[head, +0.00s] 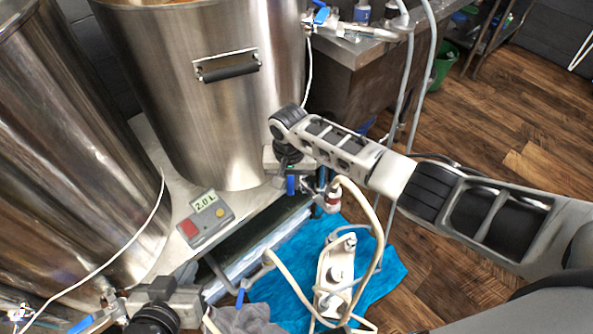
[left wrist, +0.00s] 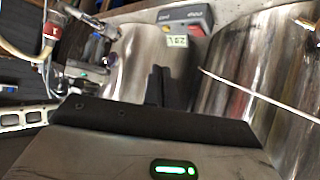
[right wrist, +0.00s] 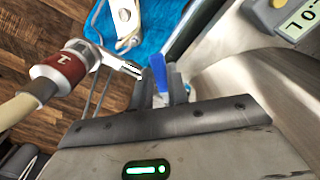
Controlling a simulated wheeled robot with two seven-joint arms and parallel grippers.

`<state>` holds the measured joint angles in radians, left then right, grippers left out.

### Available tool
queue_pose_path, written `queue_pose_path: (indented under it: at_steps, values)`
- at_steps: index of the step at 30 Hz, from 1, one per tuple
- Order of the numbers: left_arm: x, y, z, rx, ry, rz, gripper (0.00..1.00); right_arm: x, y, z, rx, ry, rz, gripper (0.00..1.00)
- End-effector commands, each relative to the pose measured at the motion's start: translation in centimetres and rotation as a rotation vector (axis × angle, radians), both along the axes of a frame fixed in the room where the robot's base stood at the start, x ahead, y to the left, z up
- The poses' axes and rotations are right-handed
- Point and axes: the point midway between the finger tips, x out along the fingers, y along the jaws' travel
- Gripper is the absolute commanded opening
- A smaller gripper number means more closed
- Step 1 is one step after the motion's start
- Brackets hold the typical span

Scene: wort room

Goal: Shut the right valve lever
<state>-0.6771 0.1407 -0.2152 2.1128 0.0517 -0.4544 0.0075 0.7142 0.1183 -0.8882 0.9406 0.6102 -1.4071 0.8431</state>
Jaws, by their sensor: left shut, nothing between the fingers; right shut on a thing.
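The right valve's blue lever (head: 291,184) is at the foot of the right steel vessel (head: 215,110), above the blue cloth. In the right wrist view the lever (right wrist: 158,72) stands between the two dark fingers of my right gripper (right wrist: 161,88), which is shut on it. The valve body is mostly hidden behind the gripper. A hose with a red collar (right wrist: 62,67) is close beside it. My left gripper (left wrist: 158,85) is shut and empty, low in front of the vessels. Its arm shows at the bottom left of the head view.
Another blue lever (head: 80,325) is at bottom left. Open wooden floor (head: 505,130) lies right.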

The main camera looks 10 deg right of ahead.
Motion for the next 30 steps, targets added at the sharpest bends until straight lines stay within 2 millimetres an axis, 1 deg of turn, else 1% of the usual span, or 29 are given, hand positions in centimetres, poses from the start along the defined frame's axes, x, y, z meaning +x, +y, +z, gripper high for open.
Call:
queue_pose_path:
  at_steps: [3,10,17,27,28,29,30]
  values:
    - [-0.12,0.08,0.24,0.010,0.007,-0.001,0.00,0.09,0.53,0.19,0.002,0.003,-0.068,0.00]
    - [-0.18,0.19,0.21,0.023,0.011,-0.006,0.00,0.34,0.97,0.09,0.000,0.000,-0.147,0.00]
    - [-0.29,0.26,-0.09,0.029,0.018,-0.010,0.00,0.47,1.06,0.04,0.000,-0.002,-0.173,0.00]
    - [-0.22,0.22,0.00,0.028,0.015,-0.011,0.00,0.52,1.02,0.05,-0.001,-0.003,-0.173,0.00]
    - [-0.21,0.22,0.03,0.028,0.015,-0.011,0.00,0.53,1.02,0.05,-0.001,-0.003,-0.173,0.24]
    - [-0.20,0.22,0.05,0.028,0.014,-0.011,0.00,0.52,1.02,0.05,-0.001,-0.003,-0.172,0.33]
    - [-0.18,0.21,0.10,0.028,0.013,-0.011,0.00,0.52,1.02,0.05,-0.001,-0.003,-0.172,0.38]
